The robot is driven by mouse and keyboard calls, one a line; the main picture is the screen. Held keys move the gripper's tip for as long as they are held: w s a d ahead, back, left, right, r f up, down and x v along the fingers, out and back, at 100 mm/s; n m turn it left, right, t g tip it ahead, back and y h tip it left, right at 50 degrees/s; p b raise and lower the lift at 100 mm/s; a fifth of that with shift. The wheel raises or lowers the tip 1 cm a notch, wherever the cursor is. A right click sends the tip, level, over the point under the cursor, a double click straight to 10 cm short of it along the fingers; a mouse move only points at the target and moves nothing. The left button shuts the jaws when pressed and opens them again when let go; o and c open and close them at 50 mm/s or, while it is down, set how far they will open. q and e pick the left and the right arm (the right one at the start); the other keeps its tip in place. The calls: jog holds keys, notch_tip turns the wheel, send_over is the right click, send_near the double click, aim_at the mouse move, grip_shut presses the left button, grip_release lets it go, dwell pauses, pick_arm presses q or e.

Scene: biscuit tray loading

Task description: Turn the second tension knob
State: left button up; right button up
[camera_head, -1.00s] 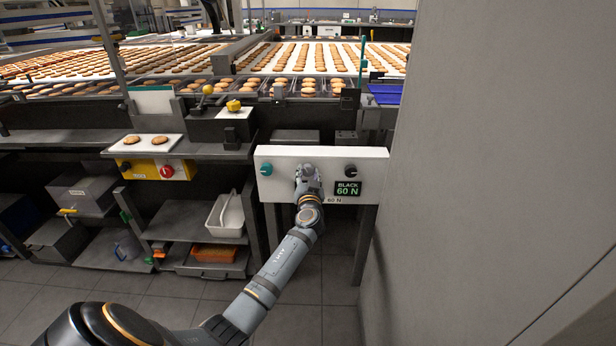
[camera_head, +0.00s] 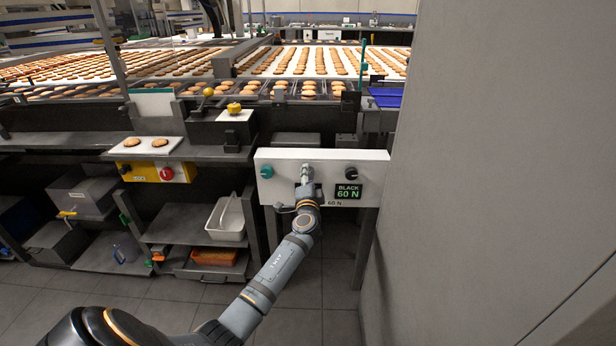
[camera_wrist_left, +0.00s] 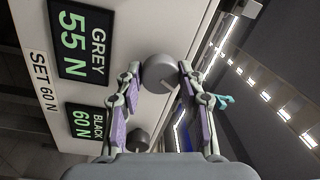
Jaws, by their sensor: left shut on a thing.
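A white panel (camera_head: 275,195) carries a row of three knobs: a teal knob (camera_head: 266,172) on the left, a grey one in the middle and a black knob (camera_head: 351,173) on the right. My left gripper (camera_head: 307,173) is at the middle knob and largely hides it in the head view. In the left wrist view the grey knob (camera_wrist_left: 158,74) sits between the two fingertips, and the gripper is shut on it. The black knob (camera_wrist_left: 137,140) shows lower there. The grey display (camera_wrist_left: 80,42) reads GREY 55 N. The black display (camera_wrist_left: 88,122) reads BLACK 60 N.
A label (camera_wrist_left: 40,85) beside the displays reads SET 60 N. A grey wall (camera_head: 500,170) stands close on the right. A bench with a yellow switch box (camera_head: 150,170) and shelves with a white bin (camera_head: 226,218) lie to the left.

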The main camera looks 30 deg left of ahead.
pick_arm(q)
jog(key=shift+f+m+h+p, duration=0.15)
jog(key=shift+m+p, duration=0.35)
jog(key=shift+m, duration=1.2)
jog(key=shift+r+m+h+p, duration=0.15)
jog(key=shift+m+p, duration=0.3)
jog(key=shift+m, duration=1.25)
pick_arm(e)
notch_tip(320, 180, down, 6)
jog(key=s+d, duration=0.1)
jog(key=shift+s+d, duration=0.35)
pick_arm(q)
jog(key=shift+f, duration=0.1)
pick_arm(e)
jog(key=shift+f, duration=0.1)
pick_arm(q)
jog(key=o, duration=1.2)
jog(key=v, duration=1.2)
jog(key=shift+s+f, duration=0.1)
jog(key=shift+f, duration=0.05)
